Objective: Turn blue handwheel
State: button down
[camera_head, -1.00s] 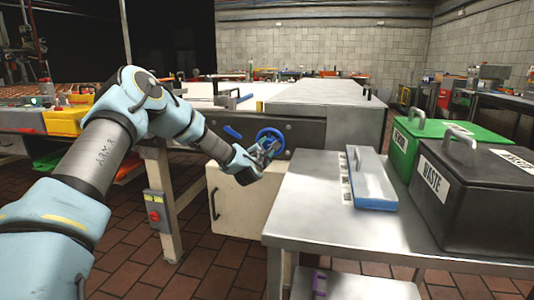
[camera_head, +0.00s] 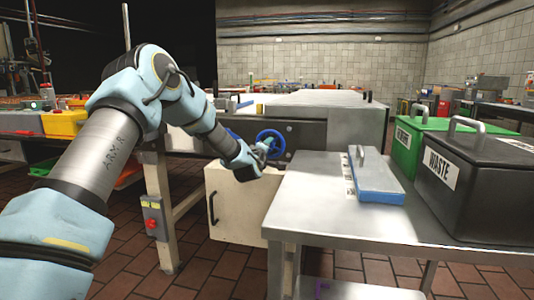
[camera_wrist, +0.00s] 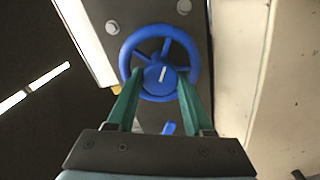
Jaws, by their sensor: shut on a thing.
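The blue handwheel (camera_head: 270,144) is mounted on the dark side panel of the long machine, just beyond my gripper. In the wrist view the handwheel (camera_wrist: 160,62) faces me, with spokes and a hub bearing a white mark. In the head view my gripper (camera_head: 262,147) is small and partly merges with the wheel.
A steel table (camera_head: 330,215) stands right of my arm, with a blue-edged tray-like block (camera_head: 375,190), a green bin (camera_head: 405,150) and a black WASTE bin (camera_head: 490,190). A cream cabinet (camera_head: 240,205) is below the wheel. A post with a red button (camera_head: 151,223) stands left.

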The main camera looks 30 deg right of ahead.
jog(key=m+b, duration=0.1)
jog(key=m, duration=0.2)
jog(key=m+b, duration=0.1)
jog(key=m, duration=0.1)
jog(key=shift+s+d+f+m, duration=0.1)
jog(key=shift+f+m, duration=0.05)
jog(key=shift+m, duration=0.25)
jog(key=m+b, duration=0.2)
jog(key=m, duration=0.3)
jog(key=shift+m+b, duration=0.35)
jog(key=shift+m, duration=0.05)
jog(key=shift+c, duration=1.5)
grip_release()
jog(key=v, duration=1)
jog(key=shift+s+a, duration=0.25)
jog(key=shift+a, duration=0.1)
